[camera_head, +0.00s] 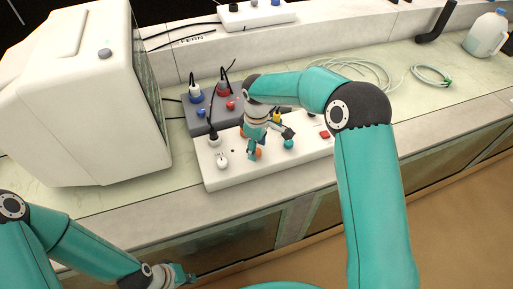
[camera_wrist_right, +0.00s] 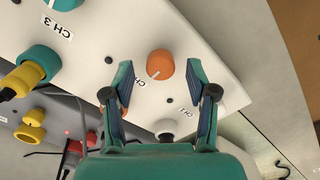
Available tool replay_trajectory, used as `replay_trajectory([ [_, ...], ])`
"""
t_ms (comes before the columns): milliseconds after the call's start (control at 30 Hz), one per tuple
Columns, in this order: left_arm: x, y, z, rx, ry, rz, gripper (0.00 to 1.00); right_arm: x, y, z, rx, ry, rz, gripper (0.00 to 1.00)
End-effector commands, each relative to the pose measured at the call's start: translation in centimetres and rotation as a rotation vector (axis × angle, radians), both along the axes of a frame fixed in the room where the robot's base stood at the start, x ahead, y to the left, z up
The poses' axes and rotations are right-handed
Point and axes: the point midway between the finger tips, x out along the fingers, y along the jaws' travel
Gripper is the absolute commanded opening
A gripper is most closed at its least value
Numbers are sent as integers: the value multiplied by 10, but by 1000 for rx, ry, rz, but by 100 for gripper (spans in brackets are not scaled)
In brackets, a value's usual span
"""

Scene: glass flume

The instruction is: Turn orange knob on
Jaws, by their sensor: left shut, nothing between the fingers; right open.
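The orange knob (camera_wrist_right: 160,64) is on a white panel box (camera_head: 222,182), with a pale pointer line on its face. In the right wrist view it shows between my right gripper's (camera_wrist_right: 159,72) two open fingers, with a gap on each side. In the head view the right gripper (camera_head: 254,148) hangs over the panel and the orange knob (camera_head: 258,154) is mostly hidden behind it. I cannot tell the gripper's height above the knob. My left gripper (camera_head: 187,276) is shut and empty, low in the picture, away from the panel.
A white knob (camera_head: 222,163) and a teal knob (camera_head: 289,144) flank the orange one. A grey box (camera_head: 190,118) with plugs and cables stands behind. A white monitor-like case (camera_head: 95,150) stands at left.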

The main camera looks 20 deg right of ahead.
Motion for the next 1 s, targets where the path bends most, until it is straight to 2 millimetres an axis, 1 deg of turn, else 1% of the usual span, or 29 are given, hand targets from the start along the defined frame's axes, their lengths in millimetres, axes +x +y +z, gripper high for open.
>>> replay_trajectory([
  [100,0,0,2,0,0,0,0,0,0,-10,0,1,-1,57],
  [167,0,0,2,0,0,0,0,0,0,-13,0,1,-1,57],
  [467,0,0,2,0,0,0,0,0,-1,-15,0,0,-1,57],
  [567,0,0,2,0,0,0,0,0,-1,-15,0,0,-1,42],
  [800,0,0,2,0,0,0,0,0,0,-14,0,0,-1,2],
  [833,0,0,2,0,0,0,0,0,0,-14,-1,-1,-1,0],
  [1000,0,0,1,0,0,0,0,0,0,-15,0,-1,-6,0],
])
